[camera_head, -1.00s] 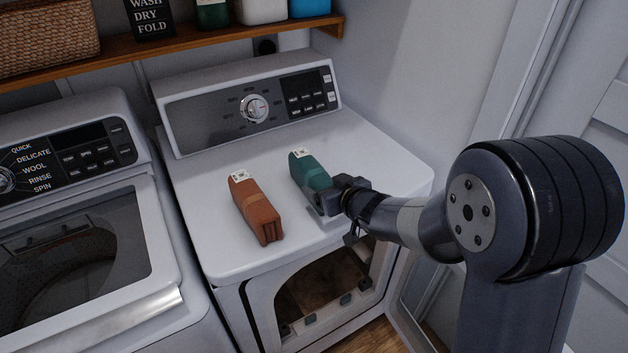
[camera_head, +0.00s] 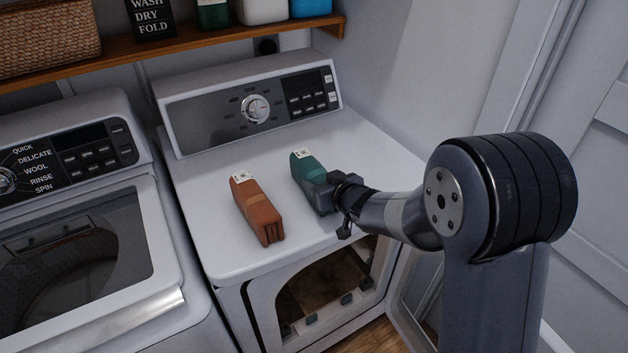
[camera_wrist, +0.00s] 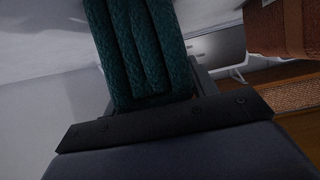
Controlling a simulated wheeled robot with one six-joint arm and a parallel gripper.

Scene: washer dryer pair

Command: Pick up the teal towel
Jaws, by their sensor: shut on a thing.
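The teal towel (camera_head: 306,167) is a folded, banded bundle with a pale label on its far end. It is on top of the right-hand machine (camera_head: 220,262), near the right side. My gripper (camera_head: 318,190) is at the towel's near right part and is shut on it. In the wrist view the teal towel (camera_wrist: 140,45) rises from behind the dark gripper edge, its folds running lengthwise. The fingertips are mostly hidden there. I cannot tell whether the towel touches the machine top.
A rust-brown folded towel (camera_head: 258,209) lies just left of the teal one. The control panel (camera_head: 250,105) stands behind, with a wooden shelf (camera_head: 200,42) above. The machine's front door (camera_head: 420,300) hangs open at right. The top's right rear is clear.

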